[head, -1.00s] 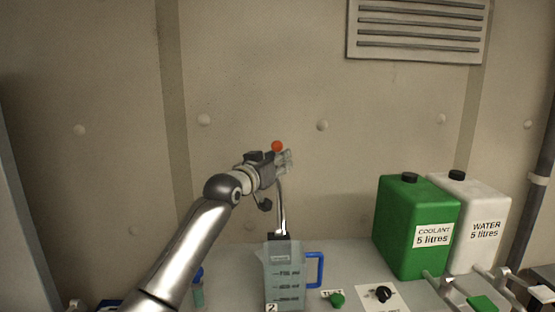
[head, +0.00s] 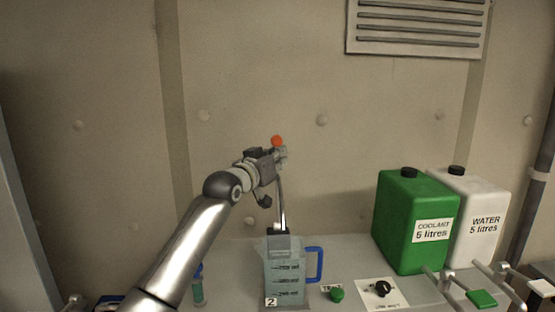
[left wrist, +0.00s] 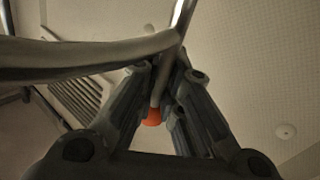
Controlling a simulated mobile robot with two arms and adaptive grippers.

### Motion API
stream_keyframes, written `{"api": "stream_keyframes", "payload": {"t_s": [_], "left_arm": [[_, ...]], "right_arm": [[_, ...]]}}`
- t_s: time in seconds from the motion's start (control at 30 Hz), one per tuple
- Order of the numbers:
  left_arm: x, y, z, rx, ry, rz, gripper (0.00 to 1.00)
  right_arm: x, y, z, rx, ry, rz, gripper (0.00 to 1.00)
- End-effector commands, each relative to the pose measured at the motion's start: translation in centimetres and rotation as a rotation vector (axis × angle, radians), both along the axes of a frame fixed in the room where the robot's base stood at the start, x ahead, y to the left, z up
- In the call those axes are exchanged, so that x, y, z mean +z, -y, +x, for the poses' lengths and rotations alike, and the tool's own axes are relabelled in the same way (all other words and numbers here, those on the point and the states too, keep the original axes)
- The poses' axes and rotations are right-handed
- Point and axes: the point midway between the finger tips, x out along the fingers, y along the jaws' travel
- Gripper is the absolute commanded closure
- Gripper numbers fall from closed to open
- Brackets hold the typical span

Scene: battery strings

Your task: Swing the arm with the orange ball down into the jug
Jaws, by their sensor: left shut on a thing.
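The orange ball (head: 277,141) tops the metal arm (head: 281,205), which rises from a dark block (head: 279,243) at the jug. My left gripper (head: 280,157) is shut on this arm just below the ball. In the left wrist view the ball (left wrist: 152,117) shows between the two fingers (left wrist: 158,100), with the rod running past them. The clear jug (head: 285,275) with a blue handle stands on the bench, marked 2, below the ball. The ball is high above the jug. My right gripper is not in view.
A green coolant can (head: 415,220) and a white water can (head: 475,215) stand at the right. A green button (head: 337,295) and a black knob (head: 383,288) lie right of the jug. A small bottle (head: 198,290) is at its left.

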Motion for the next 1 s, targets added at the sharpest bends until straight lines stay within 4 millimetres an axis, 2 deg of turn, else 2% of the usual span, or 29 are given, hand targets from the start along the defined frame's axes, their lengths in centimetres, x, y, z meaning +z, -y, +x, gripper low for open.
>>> {"api": "stream_keyframes", "payload": {"t_s": [0.03, 0.27, 0.6, 0.8, 1.0], "left_arm": [[0.7, -0.1, -0.4, 0.0, 0.036, -0.01, 1.0], [0.7, -0.2, -2.7, 0.001, 0.163, -0.011, 1.0], [0.9, -0.2, -7.2, 0.001, 0.406, -0.009, 1.0], [0.7, -0.3, -9.2, 0.002, 0.517, -0.009, 1.0], [0.7, -0.3, -10.5, 0.002, 0.585, -0.009, 1.0]], "right_arm": [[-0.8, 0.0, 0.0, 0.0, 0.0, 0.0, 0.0], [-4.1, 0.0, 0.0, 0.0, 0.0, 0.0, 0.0], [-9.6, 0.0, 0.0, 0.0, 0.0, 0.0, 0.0], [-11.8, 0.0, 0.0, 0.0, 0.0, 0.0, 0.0], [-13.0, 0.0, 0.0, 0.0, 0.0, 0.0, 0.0]]}}
